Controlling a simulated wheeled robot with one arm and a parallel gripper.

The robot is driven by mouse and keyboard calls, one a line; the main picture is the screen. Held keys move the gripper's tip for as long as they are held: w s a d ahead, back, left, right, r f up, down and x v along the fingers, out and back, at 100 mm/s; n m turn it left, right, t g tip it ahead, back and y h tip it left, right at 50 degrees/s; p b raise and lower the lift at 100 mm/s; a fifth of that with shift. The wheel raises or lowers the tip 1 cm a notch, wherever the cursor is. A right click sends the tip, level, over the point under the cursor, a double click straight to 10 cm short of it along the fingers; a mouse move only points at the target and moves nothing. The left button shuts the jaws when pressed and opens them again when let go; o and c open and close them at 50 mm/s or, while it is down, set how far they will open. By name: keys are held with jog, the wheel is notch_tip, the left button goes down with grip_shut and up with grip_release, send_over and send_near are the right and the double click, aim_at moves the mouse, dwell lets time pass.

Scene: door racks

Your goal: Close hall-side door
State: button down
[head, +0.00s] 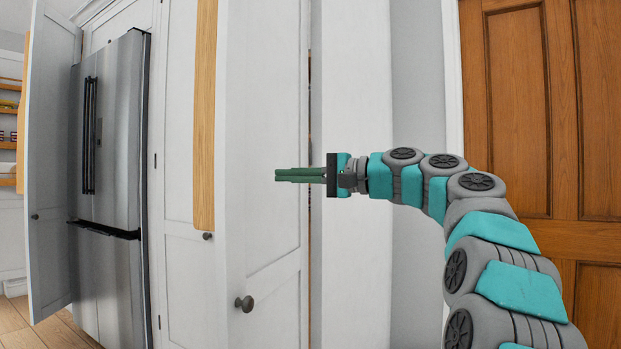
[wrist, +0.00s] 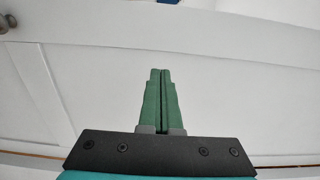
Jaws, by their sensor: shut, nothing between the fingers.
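A white panelled cupboard door (head: 272,130) stands partly open in the middle of the head view. Its round grey knob (head: 245,303) is low on its face. A narrow gap along its right edge shows a little of the cupboard inside. I take this to be the hall-side door. My gripper (head: 277,175) is shut and empty, its green fingers pointing left in front of the door's outer face. Whether they touch it I cannot tell. In the wrist view the fingers (wrist: 160,73) lie over the white door surface (wrist: 240,90), with a knob (wrist: 5,22) at the top left.
A wooden strip (head: 205,120) shows upright beside the door's left edge. Another white door (head: 185,270) is behind it. A steel fridge (head: 110,150) and an open white door (head: 50,160) are at the left. A closed-looking brown wooden door (head: 530,110) is at the right.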

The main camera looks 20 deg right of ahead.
aim_at(248, 176)
jog(key=shift+x, duration=3.05)
